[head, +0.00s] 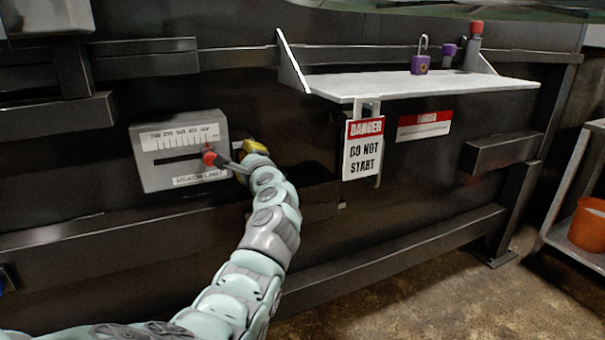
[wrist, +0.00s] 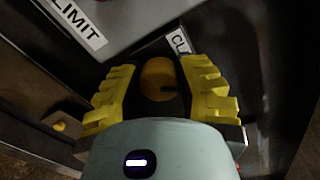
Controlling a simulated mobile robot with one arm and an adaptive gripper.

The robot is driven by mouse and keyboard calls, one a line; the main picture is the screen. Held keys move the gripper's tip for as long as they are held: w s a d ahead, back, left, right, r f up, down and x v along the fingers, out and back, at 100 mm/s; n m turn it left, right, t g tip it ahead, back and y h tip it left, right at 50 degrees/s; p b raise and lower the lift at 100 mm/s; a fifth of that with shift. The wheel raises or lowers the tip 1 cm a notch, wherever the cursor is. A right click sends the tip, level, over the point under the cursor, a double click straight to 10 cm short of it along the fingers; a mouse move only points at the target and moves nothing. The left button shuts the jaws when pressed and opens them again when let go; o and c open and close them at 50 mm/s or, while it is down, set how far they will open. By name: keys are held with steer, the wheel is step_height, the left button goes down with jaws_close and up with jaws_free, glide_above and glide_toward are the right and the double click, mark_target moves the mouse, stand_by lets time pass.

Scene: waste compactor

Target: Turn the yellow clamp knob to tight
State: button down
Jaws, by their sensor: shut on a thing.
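The yellow clamp knob (wrist: 158,79) sits between my gripper's two yellow fingers in the wrist view. It is round, with a dark notch mark on its face pointing right in that view. My gripper (wrist: 160,85) is shut on the knob, with a finger pad on each side. In the head view my gripper (head: 246,150) is at the right end of the grey limit box (head: 179,180), and the knob is hidden there behind my arm and fingers. A label starting "CL" (wrist: 179,42) shows just beyond the knob; the rest of it is covered.
The grey box carries a scale and a red-knobbed lever (head: 209,158) close left of my gripper. A white shelf (head: 420,84) juts out at upper right, with a purple padlock (head: 420,64) on it. A "DO NOT START" tag (head: 362,150) hangs below.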

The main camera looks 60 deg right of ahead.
steer(key=n+b, duration=0.2)
steer(key=n, duration=0.1)
steer(key=n+b, duration=0.1)
steer(key=b, duration=0.1)
steer(key=shift+f+n, duration=0.25)
steer(key=shift+n, duration=0.15)
steer(key=shift+n+b, duration=0.45)
steer(key=shift+n, duration=0.05)
steer(key=shift+r+n, duration=0.1)
steer(key=shift+n, duration=0.2)
steer(key=c, duration=0.6)
jaws_free()
steer(key=shift+r, duration=0.15)
steer(key=shift+o, duration=0.2)
